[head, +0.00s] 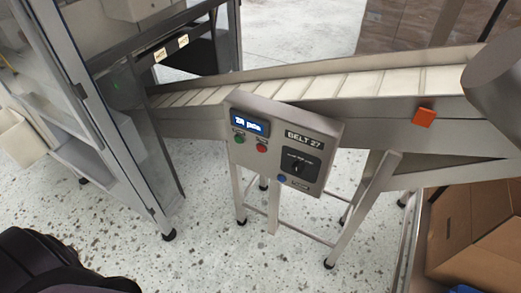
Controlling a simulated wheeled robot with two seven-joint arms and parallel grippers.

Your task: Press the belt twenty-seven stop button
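A grey control box labelled BELT 27 (320,132) is fixed to the near side of an inclined conveyor, in the middle of the head view. A small lit blue display (249,123) sits at its upper left. Below the display are a green button (239,137) and, to its right, a red button (262,148). A black rotary knob (298,166) on a dark plate is further right, with a blue button (282,179) below it. The small labels by the buttons are too small to read. Neither of my grippers is in view, and nothing covers the box.
The ribbed cream belt (345,84) runs above the box. An orange block (424,116) is on the conveyor's side rail. Metal legs (352,215) stand below. A glass-sided cabinet (105,100) is at left, an open cardboard box (480,225) at lower right. Speckled floor in front is clear.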

